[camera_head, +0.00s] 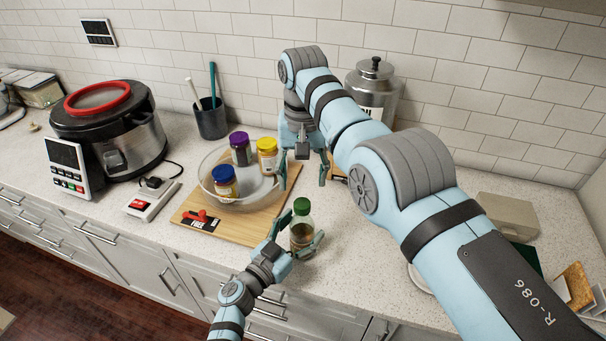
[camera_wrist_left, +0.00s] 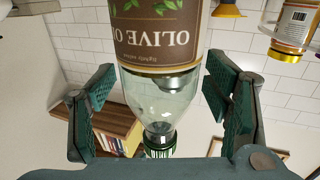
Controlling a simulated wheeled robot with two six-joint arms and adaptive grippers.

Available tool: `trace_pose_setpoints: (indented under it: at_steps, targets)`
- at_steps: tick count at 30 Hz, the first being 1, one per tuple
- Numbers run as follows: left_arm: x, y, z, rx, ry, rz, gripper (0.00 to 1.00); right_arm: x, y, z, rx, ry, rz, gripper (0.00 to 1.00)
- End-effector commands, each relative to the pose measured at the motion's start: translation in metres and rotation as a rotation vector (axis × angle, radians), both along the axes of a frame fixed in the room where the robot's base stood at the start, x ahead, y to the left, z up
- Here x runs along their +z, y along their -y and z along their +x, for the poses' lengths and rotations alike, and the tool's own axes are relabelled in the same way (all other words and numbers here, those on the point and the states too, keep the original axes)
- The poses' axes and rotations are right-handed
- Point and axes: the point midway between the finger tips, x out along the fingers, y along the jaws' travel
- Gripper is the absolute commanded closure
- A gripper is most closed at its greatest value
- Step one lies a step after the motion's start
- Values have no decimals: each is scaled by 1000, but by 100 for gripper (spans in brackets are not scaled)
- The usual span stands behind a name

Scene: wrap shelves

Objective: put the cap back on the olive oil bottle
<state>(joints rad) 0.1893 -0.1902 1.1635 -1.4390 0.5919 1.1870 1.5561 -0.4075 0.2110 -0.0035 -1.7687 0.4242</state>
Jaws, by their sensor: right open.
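The olive oil bottle (camera_head: 302,236) stands upright on the counter near its front edge. A green cap (camera_head: 302,206) sits on top of its neck; I cannot tell whether it is tight. In the left wrist view, the bottle (camera_wrist_left: 160,95) appears upside down, label at the top, green cap (camera_wrist_left: 160,151) at the bottom. My left gripper (camera_head: 297,234) is open, its fingers on either side of the bottle with gaps. My right gripper (camera_head: 303,173) is open and empty, behind and above the bottle, beside the glass bowl.
A glass bowl (camera_head: 208,187) with three lidded jars stands on a wooden board (camera_head: 237,222) left of the bottle. A rice cooker (camera_head: 110,130) and dark cup (camera_head: 211,121) are farther left. A metal canister (camera_head: 373,85) stands behind my right arm, which hides much of the right counter.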

Motion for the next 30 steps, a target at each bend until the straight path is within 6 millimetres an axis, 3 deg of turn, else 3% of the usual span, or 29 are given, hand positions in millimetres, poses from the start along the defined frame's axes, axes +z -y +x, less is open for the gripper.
trace_pose_setpoints:
  at_steps: [11,24,30]
  targets:
    - [0,-6,-7,1,0,0,28,0,0,0,0,0,0,45]
    - [-1,-59,-80,0,-1,2,28,0,0,0,0,0,0,45]
    - [0,-70,-96,-1,0,1,28,0,0,0,0,0,0,45]
